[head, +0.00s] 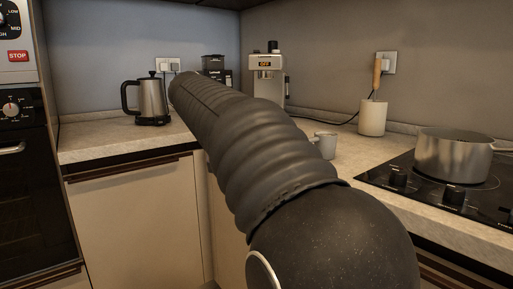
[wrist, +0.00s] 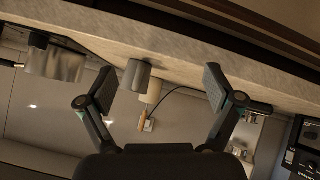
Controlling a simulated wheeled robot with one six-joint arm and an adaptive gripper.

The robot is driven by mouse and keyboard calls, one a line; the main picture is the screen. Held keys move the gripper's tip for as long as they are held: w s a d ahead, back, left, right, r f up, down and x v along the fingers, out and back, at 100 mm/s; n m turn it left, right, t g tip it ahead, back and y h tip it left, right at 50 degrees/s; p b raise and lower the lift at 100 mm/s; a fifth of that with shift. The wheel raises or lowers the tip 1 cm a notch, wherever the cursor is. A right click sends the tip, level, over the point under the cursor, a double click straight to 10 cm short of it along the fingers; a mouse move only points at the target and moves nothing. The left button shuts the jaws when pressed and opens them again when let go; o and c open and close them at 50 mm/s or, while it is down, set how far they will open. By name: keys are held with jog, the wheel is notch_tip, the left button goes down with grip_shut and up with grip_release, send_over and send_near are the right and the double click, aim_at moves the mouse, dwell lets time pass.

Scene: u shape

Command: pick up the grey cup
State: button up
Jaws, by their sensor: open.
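The grey cup (head: 326,145) stands upright on the counter in the head view, just right of my arm and left of the stove. In the wrist view, which is upside down, the grey cup (wrist: 137,75) appears between my gripper's fingers, nearer the left one. My gripper (wrist: 159,86) is open and empty, its fingers spread wide on either side of the cup's image. The cup looks to be ahead of the fingertips, with no contact visible. In the head view my arm hides my gripper.
A steel pot (head: 454,155) sits on the black stove (head: 400,178) right of the cup. A cream holder (head: 372,118) with a wooden-handled utensil stands behind it. A coffee machine (head: 267,78) and a kettle (head: 151,100) stand farther back. Bare counter (head: 355,155) surrounds the cup.

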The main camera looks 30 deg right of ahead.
jog(key=w+d+r+m+g+h, duration=0.2)
jog(key=w+d+r+m+g, duration=0.2)
jog(key=d+r+m, duration=0.3)
jog(key=m+b, duration=0.1)
jog(key=m, duration=0.1)
send_near(326, 135)
jog(key=shift+s+d+f+g+h, duration=0.3)
jog(key=shift+s+d+f+g, duration=0.1)
jog(key=shift+s+d+f, duration=0.7)
jog(key=x, duration=0.4)
jog(key=shift+s+a+r, duration=0.15)
jog(key=shift+s, duration=0.25)
jog(key=shift+s+d+f, duration=0.2)
jog(key=shift+d+f, duration=0.05)
jog(key=shift+d, duration=0.25)
jog(key=c, duration=1.4)
jog(key=shift+o, duration=0.2)
jog(key=shift+r, duration=0.1)
notch_tip(326, 135, up, 10)
jog(key=p, duration=0.2)
